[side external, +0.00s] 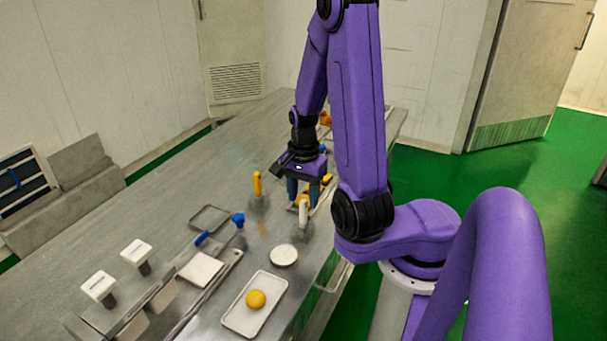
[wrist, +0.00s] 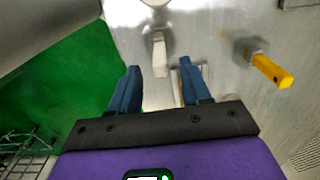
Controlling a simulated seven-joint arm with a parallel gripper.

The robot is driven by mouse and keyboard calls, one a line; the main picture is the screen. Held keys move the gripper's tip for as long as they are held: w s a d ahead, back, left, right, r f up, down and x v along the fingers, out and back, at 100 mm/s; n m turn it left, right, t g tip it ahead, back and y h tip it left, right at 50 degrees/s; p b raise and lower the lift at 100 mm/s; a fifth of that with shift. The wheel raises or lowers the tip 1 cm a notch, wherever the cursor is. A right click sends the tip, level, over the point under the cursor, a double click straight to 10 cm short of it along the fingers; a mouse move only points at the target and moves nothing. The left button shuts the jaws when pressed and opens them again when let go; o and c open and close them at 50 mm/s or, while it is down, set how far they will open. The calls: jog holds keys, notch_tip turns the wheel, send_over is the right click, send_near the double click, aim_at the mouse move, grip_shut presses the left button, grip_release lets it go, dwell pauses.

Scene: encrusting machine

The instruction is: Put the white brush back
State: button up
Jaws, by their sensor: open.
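The white brush (side external: 303,212) shows as a pale handle standing near the table's right edge in the side view. In the wrist view its handle (wrist: 159,55) stands up from a greyish base, between and just beyond my two blue fingertips. My gripper (side external: 303,193) points down beside the white brush. In the wrist view my gripper (wrist: 160,68) is open, with a finger on either side of the handle's line and nothing held. Contact with the handle cannot be made out. The brush's lower end is unclear.
A yellow-handled brush (side external: 257,184) stands to the left; it is at right in the wrist view (wrist: 272,70). Other yellow items are partly hidden behind my gripper. A white tray with an orange ball (side external: 256,299), a round white dish (side external: 284,255) and blue-handled tools (side external: 238,219) lie nearer the camera.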

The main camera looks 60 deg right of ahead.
notch_tip(320, 180, up, 6)
jog(key=shift+w+f, duration=0.1)
jog(key=shift+f, duration=0.05)
jog(key=w+a+r+n, duration=0.2)
jog(key=w+a+n, duration=0.2)
jog(key=a+n, duration=0.9)
jog(key=s+r+n, duration=0.2)
jog(key=s+n, duration=1.4)
jog(key=n, duration=0.1)
jog(key=shift+s+n, duration=0.15)
jog(key=shift+n, duration=0.15)
